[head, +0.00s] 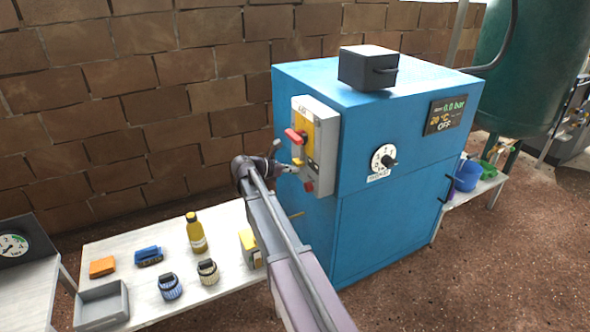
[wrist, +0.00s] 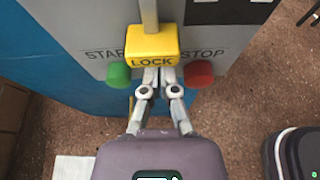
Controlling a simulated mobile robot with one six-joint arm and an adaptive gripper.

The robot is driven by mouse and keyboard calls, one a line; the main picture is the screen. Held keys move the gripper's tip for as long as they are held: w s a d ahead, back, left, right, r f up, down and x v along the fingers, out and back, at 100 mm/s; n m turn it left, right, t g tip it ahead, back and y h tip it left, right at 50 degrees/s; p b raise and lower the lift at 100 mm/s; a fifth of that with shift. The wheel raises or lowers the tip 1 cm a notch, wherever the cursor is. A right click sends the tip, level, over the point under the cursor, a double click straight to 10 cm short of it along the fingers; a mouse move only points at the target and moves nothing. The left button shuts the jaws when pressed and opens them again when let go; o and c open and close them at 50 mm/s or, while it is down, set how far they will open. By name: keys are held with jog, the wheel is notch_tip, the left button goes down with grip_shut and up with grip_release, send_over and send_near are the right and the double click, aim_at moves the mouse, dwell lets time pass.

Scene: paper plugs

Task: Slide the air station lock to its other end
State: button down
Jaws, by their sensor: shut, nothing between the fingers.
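The yellow lock block (wrist: 151,43), marked LOCK, sits on the grey panel in the wrist view. A narrow grey rail (wrist: 149,13) runs up from it. My gripper (wrist: 159,76) is shut and empty. Its fingertips are right at the block's lower edge; I cannot tell whether they touch it. The green START button (wrist: 119,73) is left of the fingertips and the red STOP button (wrist: 199,74) is right of them. In the head view my gripper (head: 287,168) is at the lower part of the control panel (head: 325,150), and the block is hard to make out there.
The panel is on the left side of a blue cabinet (head: 390,210). A red handle (head: 295,136) juts out on the panel above my gripper.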

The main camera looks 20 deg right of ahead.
notch_tip(320, 180, up, 3)
jog(key=p, duration=0.3)
jog(key=shift+w, duration=0.1)
dwell(0.5)
jog(key=shift+f, duration=0.1)
notch_tip(320, 180, down, 4)
jog(key=b, duration=0.4)
jog(key=shift+f, duration=0.1)
jog(key=p, duration=0.3)
send_near(297, 161)
jog(key=f, duration=0.1)
jog(key=a+f, duration=0.1)
jog(key=f, duration=0.1)
jog(key=shift+s+a+f, duration=0.2)
jog(key=shift+a+f, duration=0.15)
jog(key=shift+f, duration=0.05)
